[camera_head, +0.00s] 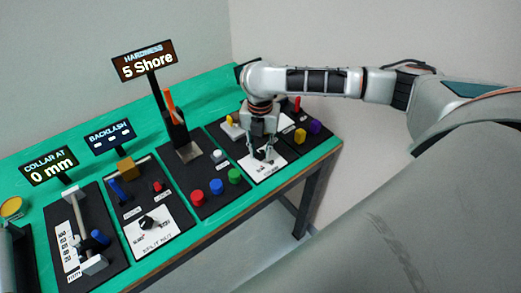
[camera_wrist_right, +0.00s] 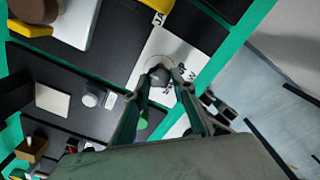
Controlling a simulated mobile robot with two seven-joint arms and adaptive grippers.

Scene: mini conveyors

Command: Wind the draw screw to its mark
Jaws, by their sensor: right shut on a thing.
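My right gripper (camera_head: 264,152) reaches down from the upper right to a white plate on one of the dark panels. It is shut on a dark round knob (camera_wrist_right: 160,76), which sits on that white plate (camera_wrist_right: 178,60) with partly hidden lettering. In the head view the fingers hide most of this knob. At the left, a sign (camera_head: 48,166) reads "COLLAR AT 0 mm" above a panel with a pale bar (camera_head: 76,215), a printed scale (camera_head: 68,252) and a blue knob (camera_head: 100,237). I cannot tell which part is the draw screw. My left gripper is not in view.
The green table (camera_head: 210,100) carries several dark panels side by side. A backlash sign (camera_head: 110,137) and a hardness sign (camera_head: 145,62) reading "5 Shore" stand behind. Red (camera_head: 197,197), blue (camera_head: 216,186) and green (camera_head: 234,176) knobs lie left of my right gripper. Yellow (camera_head: 300,135) and purple (camera_head: 314,127) pieces lie right.

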